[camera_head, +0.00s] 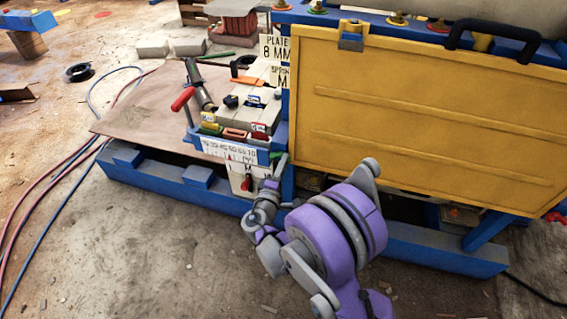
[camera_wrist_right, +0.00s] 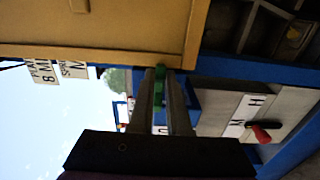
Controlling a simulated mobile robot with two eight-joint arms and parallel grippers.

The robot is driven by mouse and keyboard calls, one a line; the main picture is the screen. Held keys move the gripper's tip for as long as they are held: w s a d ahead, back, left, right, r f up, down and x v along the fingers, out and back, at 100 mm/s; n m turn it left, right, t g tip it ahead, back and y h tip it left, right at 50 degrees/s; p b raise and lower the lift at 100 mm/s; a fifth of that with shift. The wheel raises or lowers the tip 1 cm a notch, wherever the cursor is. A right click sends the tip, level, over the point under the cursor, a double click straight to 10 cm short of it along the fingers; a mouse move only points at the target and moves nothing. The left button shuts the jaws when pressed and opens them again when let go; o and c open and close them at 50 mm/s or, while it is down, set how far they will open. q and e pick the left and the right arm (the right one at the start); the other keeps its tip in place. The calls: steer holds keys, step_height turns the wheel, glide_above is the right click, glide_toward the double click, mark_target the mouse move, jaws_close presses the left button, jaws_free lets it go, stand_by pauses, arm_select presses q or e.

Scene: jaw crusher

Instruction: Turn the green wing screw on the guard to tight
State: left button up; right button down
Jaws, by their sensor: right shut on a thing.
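The yellow guard panel (camera_head: 420,115) stands on the blue machine frame, and its edge also shows in the wrist view (camera_wrist_right: 120,48). The green wing screw (camera_wrist_right: 160,76) sits at the guard's lower edge in the wrist view, between my right gripper's two grey fingers (camera_wrist_right: 159,90). The fingers are shut on it. In the head view my right gripper (camera_head: 279,165) reaches up to the guard's lower left corner, and the screw is mostly hidden there. My left gripper is not in view.
Left of the gripper is a scale plate (camera_head: 229,150) with a red-tipped lever (camera_head: 246,184) below it. A red-handled lever (camera_head: 183,98) and small coloured tags stand above. Blue and red hoses (camera_head: 60,165) lie on the floor at left.

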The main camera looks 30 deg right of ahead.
steer(key=c, duration=0.9)
jaws_free()
steer(key=shift+s+a, duration=0.1)
steer(key=p+v, duration=0.1)
steer(key=v, duration=0.9)
steer(key=shift+s+a, duration=0.15)
steer(key=shift+a, duration=0.1)
